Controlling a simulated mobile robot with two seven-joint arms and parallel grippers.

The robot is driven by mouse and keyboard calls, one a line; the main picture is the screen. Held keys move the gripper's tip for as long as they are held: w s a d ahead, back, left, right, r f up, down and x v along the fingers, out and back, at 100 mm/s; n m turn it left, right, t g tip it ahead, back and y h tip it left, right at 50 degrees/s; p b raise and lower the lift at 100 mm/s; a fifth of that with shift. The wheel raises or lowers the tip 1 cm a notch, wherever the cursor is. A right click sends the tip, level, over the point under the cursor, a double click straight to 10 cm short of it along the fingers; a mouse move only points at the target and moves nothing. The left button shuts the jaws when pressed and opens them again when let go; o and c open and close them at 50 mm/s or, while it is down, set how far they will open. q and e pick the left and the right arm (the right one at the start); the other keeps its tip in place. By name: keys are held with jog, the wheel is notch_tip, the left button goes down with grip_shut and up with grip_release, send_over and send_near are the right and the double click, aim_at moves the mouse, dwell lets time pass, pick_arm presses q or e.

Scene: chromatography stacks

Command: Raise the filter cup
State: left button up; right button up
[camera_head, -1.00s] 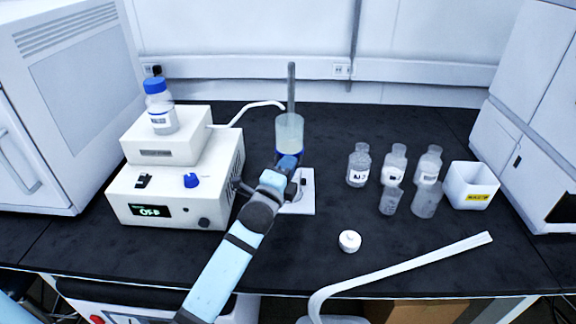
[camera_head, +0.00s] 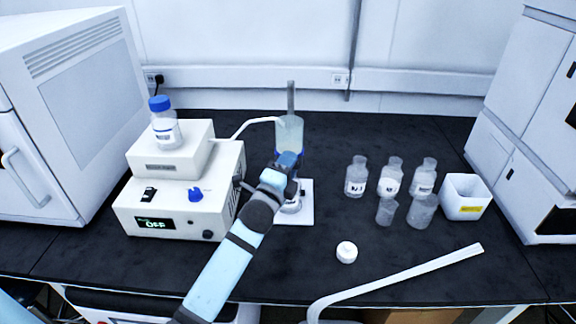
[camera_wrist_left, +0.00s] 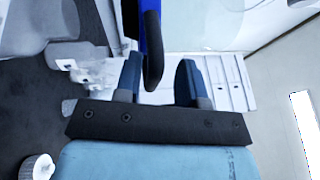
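The filter cup (camera_head: 289,131) is a clear cylinder with a blue band at its lower end. It is upright in front of a grey vertical rod (camera_head: 291,94) over a white base plate (camera_head: 303,214). My left gripper (camera_head: 288,163) is at the band, below the clear part. In the left wrist view its fingers (camera_wrist_left: 160,82) stand partly apart, with the blue and black edge of the cup's band (camera_wrist_left: 151,48) between them. The exact contact is hard to see. My right gripper is not in view.
A white device (camera_head: 178,205) reading OFF stands left, with a blue-capped bottle (camera_head: 166,128) on its top box and a white tube (camera_head: 240,128). Several bottles (camera_head: 390,178), a white bin (camera_head: 466,196) and a white cap (camera_head: 346,252) are on the right. Cabinets flank the bench.

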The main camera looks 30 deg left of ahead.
pick_arm(q)
jog(key=shift+f, duration=0.1)
jog(key=s+f, duration=0.2)
jog(key=s, duration=1.1)
jog(key=shift+s+d+f, duration=0.2)
jog(key=shift+s+d, duration=0.1)
jog(key=shift+d, duration=0.05)
